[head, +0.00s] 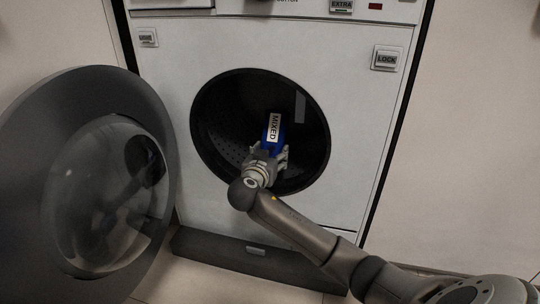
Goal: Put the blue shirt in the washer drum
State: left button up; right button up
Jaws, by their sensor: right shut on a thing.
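The washer (355,150) stands ahead with its round door (25,190) swung open to the left. My right gripper (272,149) reaches into the mouth of the dark drum (225,120). It is shut on a blue thing, the blue shirt (267,137), of which only a small part shows. The gripper and arm hide the rest of the shirt and the lower part of the opening. My left gripper is not in view.
The open door with its clear bowl fills the left side. A dark plinth (215,257) runs below the washer front. The panel carries labels "LOCK" (386,59) and "EXTRA" (341,5). The drum's upper part around the gripper is free.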

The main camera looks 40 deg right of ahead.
jog(key=shift+f, duration=0.1)
jog(key=o, duration=1.2)
jog(key=shift+a, duration=0.1)
jog(key=v, duration=1.2)
jog(key=shift+f, duration=0.1)
